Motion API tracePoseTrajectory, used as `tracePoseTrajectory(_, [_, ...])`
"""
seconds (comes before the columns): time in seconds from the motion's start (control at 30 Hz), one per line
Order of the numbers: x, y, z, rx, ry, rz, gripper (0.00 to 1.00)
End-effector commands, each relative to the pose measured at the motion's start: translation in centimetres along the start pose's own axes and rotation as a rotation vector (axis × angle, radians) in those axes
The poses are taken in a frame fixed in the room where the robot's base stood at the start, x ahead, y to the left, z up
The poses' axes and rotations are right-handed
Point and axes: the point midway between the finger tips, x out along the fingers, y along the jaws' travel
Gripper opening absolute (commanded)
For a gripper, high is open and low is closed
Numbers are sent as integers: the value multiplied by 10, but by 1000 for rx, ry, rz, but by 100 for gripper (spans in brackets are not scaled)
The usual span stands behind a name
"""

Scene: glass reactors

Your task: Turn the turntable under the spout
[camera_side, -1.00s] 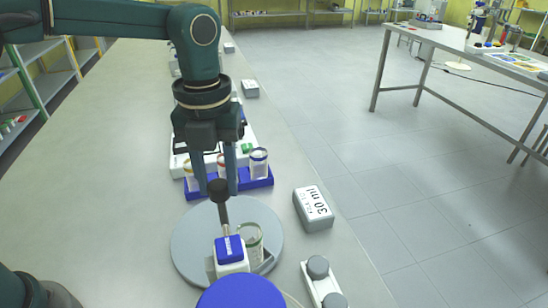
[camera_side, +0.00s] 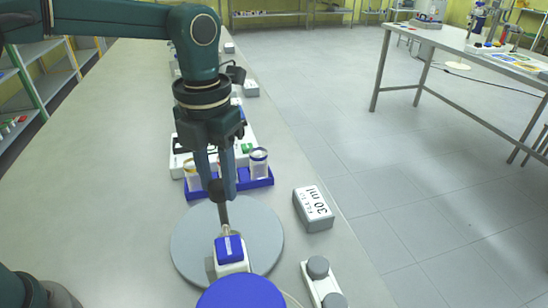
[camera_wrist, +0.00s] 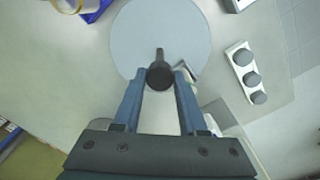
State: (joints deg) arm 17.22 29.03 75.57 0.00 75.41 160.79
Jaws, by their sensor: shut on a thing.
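The turntable (camera_side: 190,245) is a pale grey disc on the bench; it also shows at the top of the wrist view (camera_wrist: 140,35). A dark handle with a round black knob (camera_wrist: 160,76) stands on it. My gripper (camera_side: 222,190) points down with its fingers on either side of the knob, shut on it. The spout unit, a white body with a blue square cap (camera_side: 229,246), overhangs the disc's near part, beside a large round blue top (camera_side: 241,292). No jar shows clearly on the disc; part of its near area is hidden by the spout unit.
A blue rack (camera_side: 258,183) with several colour-banded jars stands just behind the disc. A white panel with grey knobs (camera_side: 318,268) is at the near right by the bench edge. Bench to the left is clear.

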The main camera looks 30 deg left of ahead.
Motion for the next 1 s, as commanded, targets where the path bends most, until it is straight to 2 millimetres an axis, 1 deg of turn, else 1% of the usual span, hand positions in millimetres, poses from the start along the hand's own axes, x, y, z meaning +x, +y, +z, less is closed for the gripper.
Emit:
tracePoseTrajectory(0.3, [-1,0,0,45,-2,-1,0])
tracePoseTrajectory(0.77, [-1,0,0,53,-2,-1,0])
tracePoseTrajectory(0.8, [-1,0,0,53,-2,0,57])
tracePoseTrajectory(0.83, [-1,0,0,53,-2,0,68])
tracePoseTrajectory(0.87, [-1,0,0,52,-2,0,72])
tracePoseTrajectory(1.0, [-1,0,0,51,-1,0,72])
